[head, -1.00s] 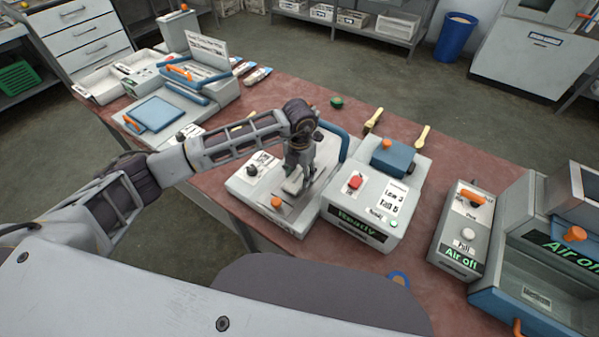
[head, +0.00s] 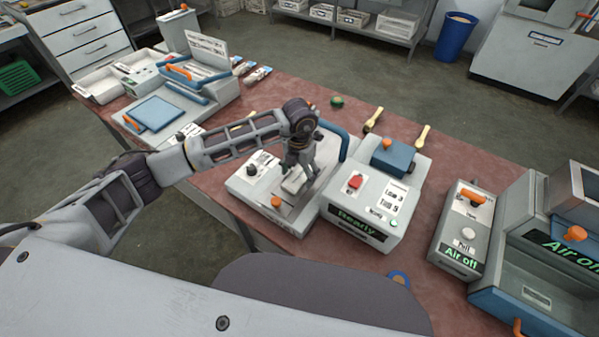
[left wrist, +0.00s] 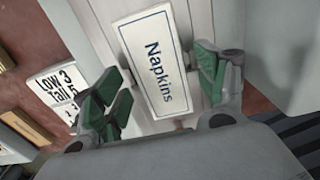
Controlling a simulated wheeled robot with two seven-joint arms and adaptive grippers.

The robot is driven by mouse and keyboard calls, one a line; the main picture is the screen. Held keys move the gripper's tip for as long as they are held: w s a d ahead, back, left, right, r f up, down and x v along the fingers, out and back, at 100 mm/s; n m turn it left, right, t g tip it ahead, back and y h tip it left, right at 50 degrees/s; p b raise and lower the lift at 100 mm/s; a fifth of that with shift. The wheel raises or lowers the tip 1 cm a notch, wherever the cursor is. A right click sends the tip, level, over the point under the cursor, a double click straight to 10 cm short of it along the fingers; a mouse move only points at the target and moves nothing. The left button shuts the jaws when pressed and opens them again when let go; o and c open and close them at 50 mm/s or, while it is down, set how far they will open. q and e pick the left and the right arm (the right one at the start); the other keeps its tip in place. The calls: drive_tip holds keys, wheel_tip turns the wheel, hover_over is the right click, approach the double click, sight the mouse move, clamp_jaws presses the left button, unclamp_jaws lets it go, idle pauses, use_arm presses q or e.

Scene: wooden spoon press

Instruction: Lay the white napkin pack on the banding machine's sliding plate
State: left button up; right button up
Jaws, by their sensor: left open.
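The white napkin pack (head: 294,182), a flat slab with a blue border and the word "Napkins", lies on the pale plate of the banding machine (head: 238,186). It also shows in the left wrist view (left wrist: 158,62), flat on the plate's lined surface (left wrist: 205,15). My left gripper (head: 297,173) is just above the pack. In the left wrist view its green-padded fingers (left wrist: 163,88) are open, one on each side of the pack, with visible gaps. The arm hides part of the machine in the head view. My right gripper is not in view.
The machine's control box (head: 362,208), reading "Ready", stands right of the plate, beside a blue arch (head: 336,137). An "Air off" unit (head: 465,228) is farther right. A press with a blue plate (head: 153,113) stands at the left. Yellow spoons (head: 422,134) lie behind.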

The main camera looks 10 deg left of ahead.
sight(300, 175)
use_arm(q)
drive_tip(key=shift+r, duration=0.45)
wheel_tip(300, 175, up, 11)
drive_tip(key=b, duration=0.1)
drive_tip(key=shift+b, duration=0.4)
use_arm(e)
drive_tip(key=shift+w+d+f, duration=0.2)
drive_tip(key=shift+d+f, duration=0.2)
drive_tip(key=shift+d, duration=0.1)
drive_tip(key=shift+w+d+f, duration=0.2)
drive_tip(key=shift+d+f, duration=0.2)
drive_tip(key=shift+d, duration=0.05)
